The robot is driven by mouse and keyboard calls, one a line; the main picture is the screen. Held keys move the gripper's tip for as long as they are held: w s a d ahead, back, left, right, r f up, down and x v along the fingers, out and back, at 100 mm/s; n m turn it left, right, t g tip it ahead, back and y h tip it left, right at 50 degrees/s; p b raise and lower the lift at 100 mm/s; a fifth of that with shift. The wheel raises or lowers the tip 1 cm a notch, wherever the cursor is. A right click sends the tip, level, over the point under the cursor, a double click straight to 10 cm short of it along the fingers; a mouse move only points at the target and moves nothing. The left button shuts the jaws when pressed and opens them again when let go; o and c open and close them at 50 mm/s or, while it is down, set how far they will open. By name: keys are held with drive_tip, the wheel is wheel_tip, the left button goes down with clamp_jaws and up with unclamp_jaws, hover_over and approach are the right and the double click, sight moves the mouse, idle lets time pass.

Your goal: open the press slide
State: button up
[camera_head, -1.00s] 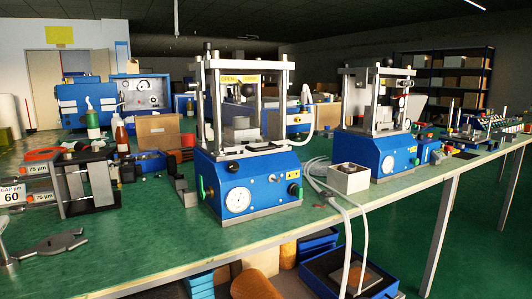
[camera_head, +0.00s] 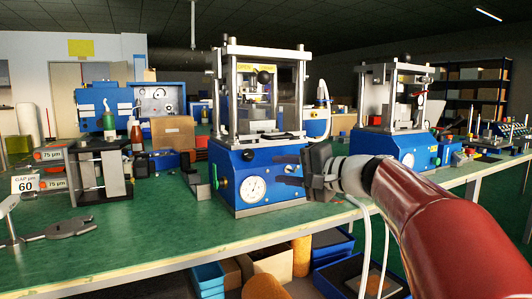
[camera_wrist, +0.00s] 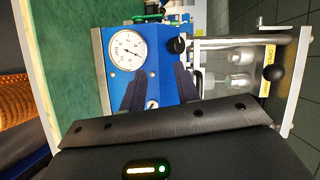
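The nearer press (camera_head: 232,158) stands on the green bench. It has a blue base with a round gauge (camera_head: 253,188) and a metal frame above. A black ball knob (camera_head: 264,77) sits high in the frame beside a yellow label (camera_head: 245,67) reading OPEN; the knob also shows at the right of the wrist view (camera_wrist: 271,74). My gripper (camera_head: 280,170) is in front of the base's right part, below the knob and apart from it. In the wrist view its two dark fingers (camera_wrist: 160,76) are spread, with only the blue base behind them.
A second press (camera_head: 385,148) stands to the right, partly behind my arm. White hoses hang over the bench front edge. The bench front left is mostly clear.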

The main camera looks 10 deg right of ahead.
sight(282, 138)
drive_tip(key=w+d+r+m+t+y, duration=0.1)
drive_tip(key=w+d+r+t+y, duration=0.15)
drive_tip(key=d+r, duration=0.2)
drive_tip(key=shift+h, duration=0.45)
drive_tip(key=x, duration=0.5)
drive_tip(key=d+p+x, duration=0.1)
drive_tip(key=x, duration=0.1)
drive_tip(key=shift+w+a+r, duration=0.1)
drive_tip(key=shift+w+a, duration=0.1)
drive_tip(key=shift+w, duration=0.35)
clamp_jaws()
